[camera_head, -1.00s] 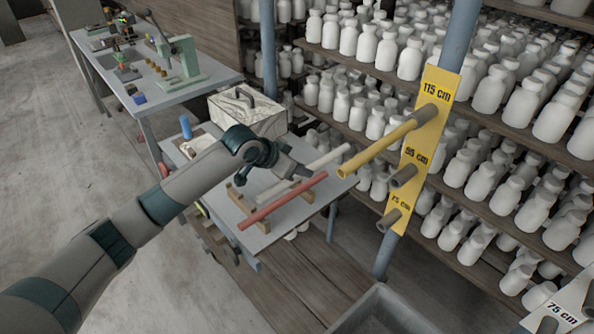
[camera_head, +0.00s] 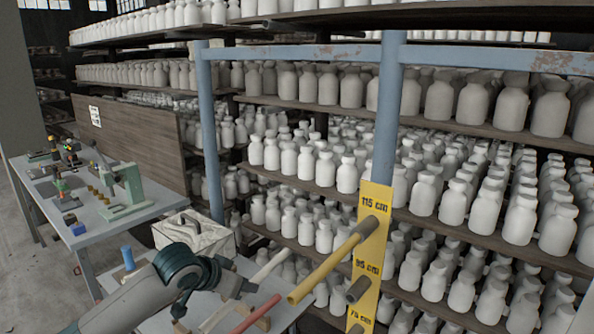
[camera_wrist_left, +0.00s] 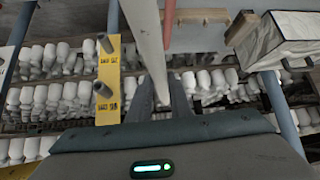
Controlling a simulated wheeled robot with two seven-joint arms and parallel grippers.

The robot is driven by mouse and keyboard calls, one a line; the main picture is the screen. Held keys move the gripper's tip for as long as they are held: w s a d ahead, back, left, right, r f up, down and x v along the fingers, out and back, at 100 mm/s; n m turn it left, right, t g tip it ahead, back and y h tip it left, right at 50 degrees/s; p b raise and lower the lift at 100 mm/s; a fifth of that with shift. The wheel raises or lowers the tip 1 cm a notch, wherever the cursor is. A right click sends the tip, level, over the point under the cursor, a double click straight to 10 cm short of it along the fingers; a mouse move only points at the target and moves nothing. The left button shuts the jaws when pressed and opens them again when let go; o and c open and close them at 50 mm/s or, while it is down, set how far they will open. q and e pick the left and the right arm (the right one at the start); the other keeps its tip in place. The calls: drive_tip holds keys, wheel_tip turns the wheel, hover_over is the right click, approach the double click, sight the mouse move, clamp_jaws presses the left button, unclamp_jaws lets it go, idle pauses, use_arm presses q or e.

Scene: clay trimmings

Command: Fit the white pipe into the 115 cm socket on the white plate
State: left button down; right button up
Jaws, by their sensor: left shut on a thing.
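My left gripper (camera_head: 243,287) is shut on the white pipe (camera_head: 268,266). In the left wrist view the white pipe (camera_wrist_left: 149,45) runs lengthwise from between the fingers (camera_wrist_left: 162,95) toward the top edge. In the head view its far end points up and right, above the work table; the gripper hides its near part. I cannot tell whether the pipe touches its rest. The white plate and its 115 cm socket are in neither view now. My right gripper is not in view.
A yellow plate (camera_head: 372,222) on a blue post carries a yellow pipe (camera_head: 325,268) in its 115 cm socket, sticking out toward me. A red pipe (camera_head: 257,314) lies on the small table. A pale box (camera_head: 195,234) stands behind my arm. Shelves of white bottles (camera_head: 350,170) fill the back.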

use_arm(q)
drive_tip(key=s+a+r+n+y, duration=0.2)
drive_tip(key=s+a+r+n, duration=0.1)
drive_tip(key=r, duration=0.4)
drive_tip(key=s+a+r+n+t+y+b, duration=0.1)
drive_tip(key=s+a+r+n+y, duration=0.1)
drive_tip(key=s+r, duration=0.4)
drive_tip(key=shift+s+a+r+n, duration=0.25)
drive_tip(key=shift+a+r+n, duration=0.25)
drive_tip(key=shift+a, duration=0.65)
drive_tip(key=shift+f, duration=0.1)
